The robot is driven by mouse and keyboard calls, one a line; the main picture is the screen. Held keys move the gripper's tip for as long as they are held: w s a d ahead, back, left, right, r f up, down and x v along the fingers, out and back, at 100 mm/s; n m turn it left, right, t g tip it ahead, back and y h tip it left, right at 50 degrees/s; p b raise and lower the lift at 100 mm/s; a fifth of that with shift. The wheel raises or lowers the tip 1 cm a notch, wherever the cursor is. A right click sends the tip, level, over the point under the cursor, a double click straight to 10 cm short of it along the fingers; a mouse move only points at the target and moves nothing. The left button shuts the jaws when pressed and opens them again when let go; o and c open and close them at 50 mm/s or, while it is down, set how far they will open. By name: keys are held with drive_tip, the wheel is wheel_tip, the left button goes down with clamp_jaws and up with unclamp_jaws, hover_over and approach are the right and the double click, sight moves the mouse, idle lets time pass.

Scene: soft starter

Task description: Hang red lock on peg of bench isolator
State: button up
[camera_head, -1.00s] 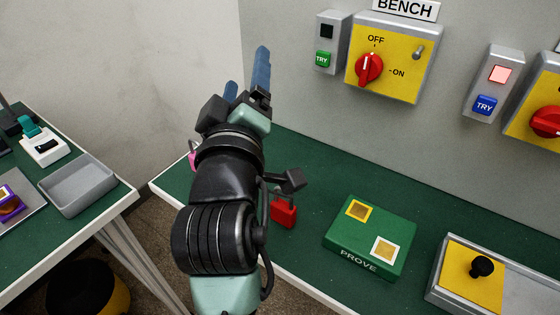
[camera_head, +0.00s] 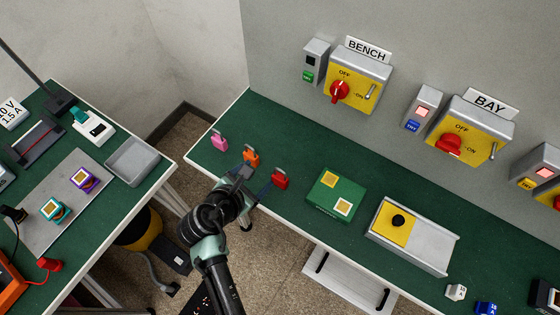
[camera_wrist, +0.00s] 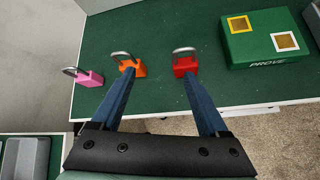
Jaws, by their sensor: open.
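The red lock (camera_head: 280,181) stands on the green bench top with its metal shackle up; it also shows in the wrist view (camera_wrist: 185,66). The bench isolator (camera_head: 359,79) is a yellow box on the wall under the BENCH label, with a red rotary handle and a small metal peg (camera_head: 371,91) on its right side. My gripper (camera_head: 258,177) is open and empty at the bench's front edge. In the wrist view its blue fingers (camera_wrist: 158,76) are spread, with the right fingertip close to the red lock and the left one close to the orange lock.
An orange lock (camera_head: 251,157) and a pink lock (camera_head: 219,141) stand left of the red lock. A green PROVE box (camera_head: 323,208) lies to its right, then a yellow and grey unit (camera_head: 430,253). The BAY isolator (camera_head: 484,114) is on the wall further right.

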sight(278, 181)
drive_tip(key=s+d+f+n+g+h+p, duration=0.1)
drive_tip(key=s+n+p, duration=0.1)
drive_tip(key=s+n, duration=0.15)
drive_tip(key=shift+m, duration=0.35)
drive_tip(key=b+x, duration=0.7)
drive_tip(key=shift+s+f, duration=0.1)
drive_tip(key=shift+s, duration=0.1)
drive_tip(key=shift+b+x, duration=0.35)
drive_tip(key=shift+x, duration=0.75)
drive_tip(key=shift+c, duration=0.3)
drive_tip(key=c, duration=1)
drive_tip(key=shift+o, duration=0.2)
wheel_tip(278, 181, up, 10)
drive_tip(key=p, duration=1.1)
